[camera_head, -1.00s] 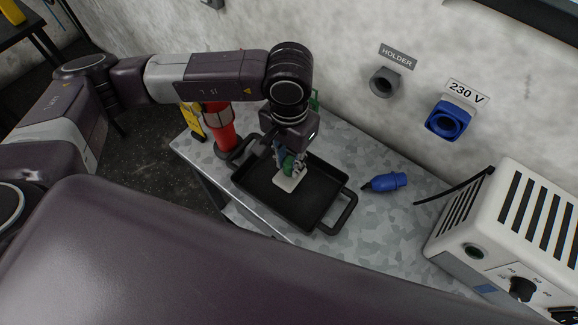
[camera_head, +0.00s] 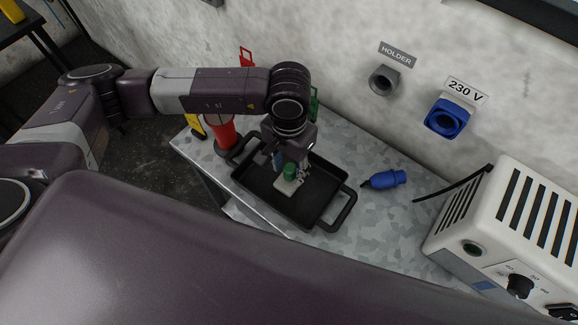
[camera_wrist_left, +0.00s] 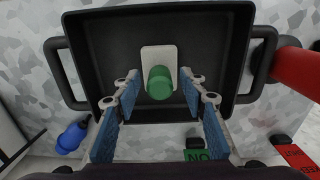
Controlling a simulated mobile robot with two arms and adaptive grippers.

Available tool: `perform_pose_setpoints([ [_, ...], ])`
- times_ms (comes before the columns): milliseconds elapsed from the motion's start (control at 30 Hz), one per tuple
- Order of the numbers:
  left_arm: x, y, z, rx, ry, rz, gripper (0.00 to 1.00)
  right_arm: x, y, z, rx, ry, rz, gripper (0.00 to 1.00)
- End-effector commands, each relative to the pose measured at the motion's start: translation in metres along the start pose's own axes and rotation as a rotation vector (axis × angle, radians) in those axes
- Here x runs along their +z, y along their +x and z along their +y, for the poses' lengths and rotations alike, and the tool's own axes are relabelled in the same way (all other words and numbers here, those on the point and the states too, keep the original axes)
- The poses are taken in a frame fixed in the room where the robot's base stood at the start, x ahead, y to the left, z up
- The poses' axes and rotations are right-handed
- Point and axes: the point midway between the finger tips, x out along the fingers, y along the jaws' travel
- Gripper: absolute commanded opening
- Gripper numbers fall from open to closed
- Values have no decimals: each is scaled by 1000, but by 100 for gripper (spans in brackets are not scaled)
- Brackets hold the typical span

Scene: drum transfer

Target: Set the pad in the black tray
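The pad, a white rectangular plate with a round green knob, lies in the black tray (camera_head: 322,213). The pad's knob (camera_head: 290,172) shows in the head view, and its white plate shows in the left wrist view (camera_wrist_left: 151,56). It seems to rest flat on the tray floor, near the middle. My left gripper (camera_head: 291,167) is above the pad, pointing down. In the left wrist view its fingers (camera_wrist_left: 160,88) are spread on either side of the green knob with gaps between, so it is open and empty. My right gripper is not in view.
A red cylinder (camera_head: 222,133) stands by the tray's left handle. A blue plug (camera_head: 384,179) lies right of the tray on the grey table (camera_head: 400,215). A white slotted box (camera_head: 515,225) stands further right. A holder (camera_head: 383,81) and blue socket (camera_head: 447,118) are on the wall.

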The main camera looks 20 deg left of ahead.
Motion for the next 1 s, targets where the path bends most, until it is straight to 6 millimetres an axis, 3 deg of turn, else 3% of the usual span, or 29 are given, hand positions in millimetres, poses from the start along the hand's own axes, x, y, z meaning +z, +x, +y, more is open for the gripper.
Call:
perform_pose_setpoints([
  [267,-1,-7,0,0,0,3,39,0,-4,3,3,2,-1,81],
  [700,-1,-95,0,-2,1,5,39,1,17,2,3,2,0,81],
  [1000,0,-122,0,-1,1,1,39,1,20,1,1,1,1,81],
])
